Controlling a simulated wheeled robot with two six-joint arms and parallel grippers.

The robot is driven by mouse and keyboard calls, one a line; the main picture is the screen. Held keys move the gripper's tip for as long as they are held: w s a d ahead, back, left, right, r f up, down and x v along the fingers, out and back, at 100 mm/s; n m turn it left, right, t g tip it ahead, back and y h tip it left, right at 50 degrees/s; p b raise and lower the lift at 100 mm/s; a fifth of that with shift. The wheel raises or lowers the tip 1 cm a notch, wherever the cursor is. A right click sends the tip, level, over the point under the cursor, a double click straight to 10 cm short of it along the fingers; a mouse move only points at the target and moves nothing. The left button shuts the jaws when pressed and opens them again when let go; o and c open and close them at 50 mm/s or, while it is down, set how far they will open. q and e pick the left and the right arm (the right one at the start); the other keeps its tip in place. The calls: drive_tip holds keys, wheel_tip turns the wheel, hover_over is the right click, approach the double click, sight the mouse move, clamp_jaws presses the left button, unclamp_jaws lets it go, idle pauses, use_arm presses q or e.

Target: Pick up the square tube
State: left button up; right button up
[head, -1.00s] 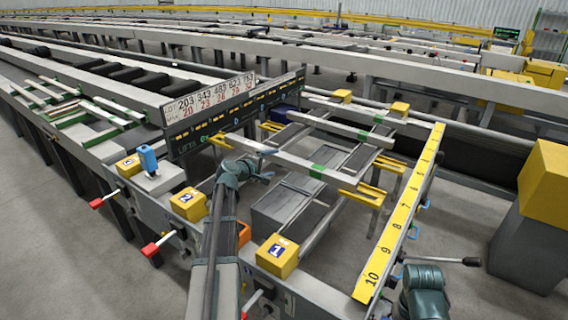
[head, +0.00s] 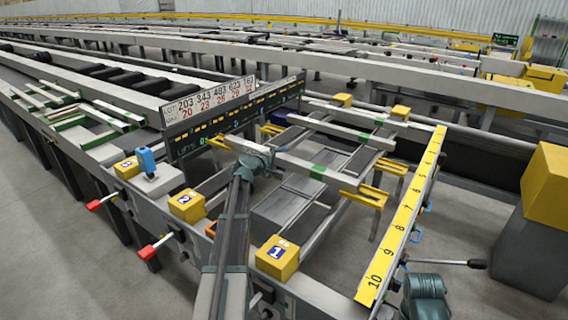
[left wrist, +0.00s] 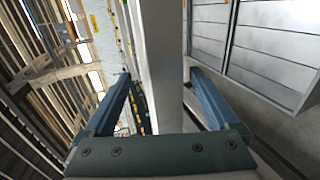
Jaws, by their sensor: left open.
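The square tube (head: 335,178), pale grey with a green band, lies across the yellow supports of the runout table, behind the box marked 1. A second similar tube (head: 345,129) lies parallel behind it. My left gripper (head: 266,152) is open at the near tube's left part, and hides a piece of it. In the left wrist view the tube (left wrist: 160,40) runs lengthwise between the two blue fingers (left wrist: 160,76), one on each side, with gaps showing. I cannot tell whether the fingers reach fully down beside it.
Yellow boxes marked 1 (head: 277,258) and 2 (head: 187,206) stand along the front edge. A yellow numbered scale (head: 403,222) runs along the right. A dark display board (head: 232,116) stands close on the left. A yellow-topped cabinet (head: 530,240) is far right.

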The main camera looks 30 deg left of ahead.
use_arm(q)
clamp_jaws()
idle(0.3)
idle(0.3)
drive_tip(key=shift+r, duration=0.15)
